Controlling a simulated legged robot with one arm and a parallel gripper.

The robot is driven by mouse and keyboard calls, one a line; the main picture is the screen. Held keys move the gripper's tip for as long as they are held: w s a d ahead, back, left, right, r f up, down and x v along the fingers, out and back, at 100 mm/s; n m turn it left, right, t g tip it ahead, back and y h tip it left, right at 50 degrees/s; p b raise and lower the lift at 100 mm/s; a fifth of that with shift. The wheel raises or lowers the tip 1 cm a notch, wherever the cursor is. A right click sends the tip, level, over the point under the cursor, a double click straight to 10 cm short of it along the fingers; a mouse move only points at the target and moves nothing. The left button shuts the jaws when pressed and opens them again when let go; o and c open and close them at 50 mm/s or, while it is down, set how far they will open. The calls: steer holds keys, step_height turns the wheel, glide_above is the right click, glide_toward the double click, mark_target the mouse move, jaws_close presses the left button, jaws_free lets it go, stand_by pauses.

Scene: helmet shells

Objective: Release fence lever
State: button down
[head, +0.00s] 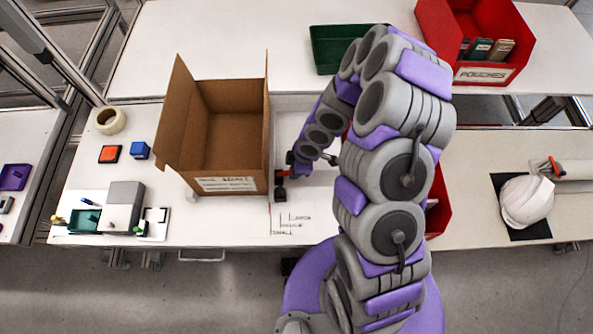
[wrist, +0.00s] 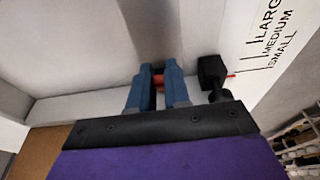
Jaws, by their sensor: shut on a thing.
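My gripper (wrist: 159,80) is shut on a small orange-red piece (wrist: 158,81), which looks like the fence lever; only a bit of it shows between the blue fingers. In the head view my gripper (head: 291,168) is low beside the open cardboard box's right side, at the red lever (head: 282,173). A black block with a thin red pointer (wrist: 212,74) sits just right of the fingers in the wrist view. The pointer is by the SMALL end of a printed LARGE, MEDIUM, SMALL scale (wrist: 280,42). Whether the lever is raised or pressed, I cannot tell.
The open cardboard box (head: 232,184) stands left of my gripper. A green tray (head: 325,50) and a red bin of pouches (head: 440,25) are at the back. A white helmet shell (head: 527,200) lies on a black mat at right. My arm hides part of another red bin.

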steer(key=shift+w+a+r+h, duration=0.1)
steer(key=shift+a+r+h, duration=0.2)
steer(key=shift+h, duration=0.35)
steer(key=shift+a+r+h, duration=0.25)
steer(key=shift+r+h, duration=0.05)
steer(key=shift+h, duration=0.35)
steer(key=c, duration=1.3)
jaws_free()
steer(key=shift+o, duration=1.1)
step_height(320, 180, up, 17)
steer(key=p, duration=0.3)
steer(key=shift+r, duration=0.1)
